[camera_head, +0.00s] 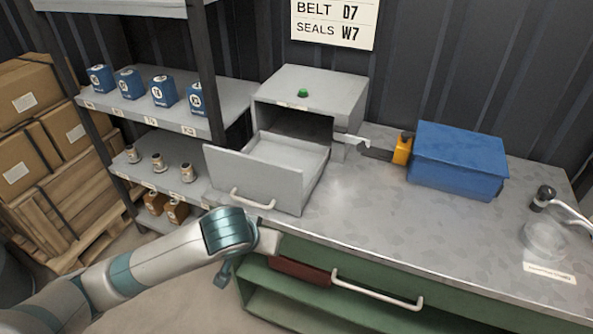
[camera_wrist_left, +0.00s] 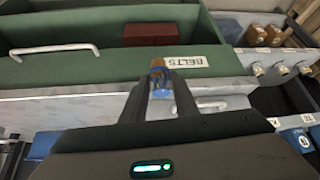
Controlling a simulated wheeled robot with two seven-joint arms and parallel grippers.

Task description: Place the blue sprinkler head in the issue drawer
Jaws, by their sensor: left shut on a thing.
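My left gripper (camera_wrist_left: 158,92) is shut on the blue sprinkler head (camera_wrist_left: 159,76), which has a brown-orange end and sits between the fingertips in the left wrist view. In the head view my left gripper (camera_head: 268,241) is at the bench's front edge, just in front of and below the issue drawer's front; the sprinkler head cannot be made out there. The grey issue drawer (camera_head: 252,176) is pulled open from its grey cabinet (camera_head: 310,90), and its visible floor looks empty. The drawer's handle (camera_wrist_left: 205,106) shows behind the fingers in the left wrist view. My right gripper is not in view.
A green drawer (camera_head: 345,268) under the bench stands open with a red-brown block (camera_head: 300,271) inside. A blue bin (camera_head: 458,160) and an orange-and-black item (camera_head: 402,148) are right of the cabinet. Shelves with blue boxes (camera_head: 163,92) stand left. The middle bench top is clear.

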